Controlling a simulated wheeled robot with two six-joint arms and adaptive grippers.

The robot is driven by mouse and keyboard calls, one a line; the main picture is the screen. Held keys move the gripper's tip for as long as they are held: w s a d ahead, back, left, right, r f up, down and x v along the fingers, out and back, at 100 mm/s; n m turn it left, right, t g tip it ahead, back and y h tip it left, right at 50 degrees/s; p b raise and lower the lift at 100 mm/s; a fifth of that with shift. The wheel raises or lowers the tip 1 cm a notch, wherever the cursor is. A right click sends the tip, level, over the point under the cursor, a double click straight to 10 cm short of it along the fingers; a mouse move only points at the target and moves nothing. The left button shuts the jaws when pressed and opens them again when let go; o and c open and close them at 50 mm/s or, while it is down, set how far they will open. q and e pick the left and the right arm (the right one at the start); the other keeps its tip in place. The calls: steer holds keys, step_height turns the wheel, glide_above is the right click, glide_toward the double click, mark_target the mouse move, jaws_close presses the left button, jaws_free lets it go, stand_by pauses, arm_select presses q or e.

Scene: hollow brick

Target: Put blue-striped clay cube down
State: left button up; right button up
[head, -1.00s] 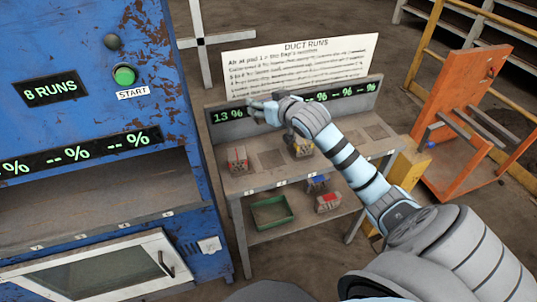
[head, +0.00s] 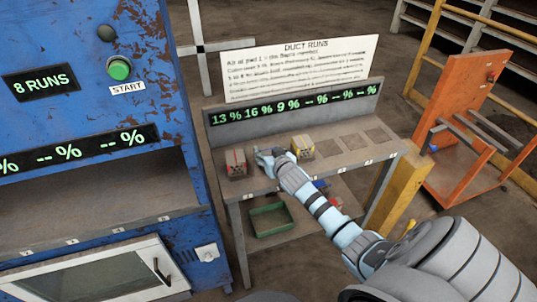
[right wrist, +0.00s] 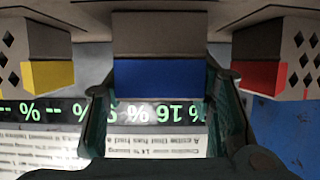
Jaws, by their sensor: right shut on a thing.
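My right gripper (head: 268,160) is low over the upper shelf of the grey bench (head: 262,186), between the red-striped cube (head: 236,162) and the yellow-striped cube (head: 302,146). In the right wrist view, which is upside down, its fingers (right wrist: 158,85) are shut on the sides of the blue-striped clay cube (right wrist: 158,80). That cube looks level with the yellow-striped (right wrist: 48,75) and red-striped (right wrist: 265,75) cubes on either side, apart from both. In the head view my gripper hides it. Its contact with the pad is hidden. My left gripper is out of view.
The display (head: 290,106) reads 13, 16 and 9 %, then blanks. Empty pads (head: 352,141) lie to the right. A green tray (head: 271,220) and more cubes are on the lower shelf. The blue machine (head: 190,120) stands left, a yellow post (head: 400,190) right.

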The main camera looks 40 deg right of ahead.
steer(key=o, duration=1.2)
steer(key=shift+c, duration=0.2)
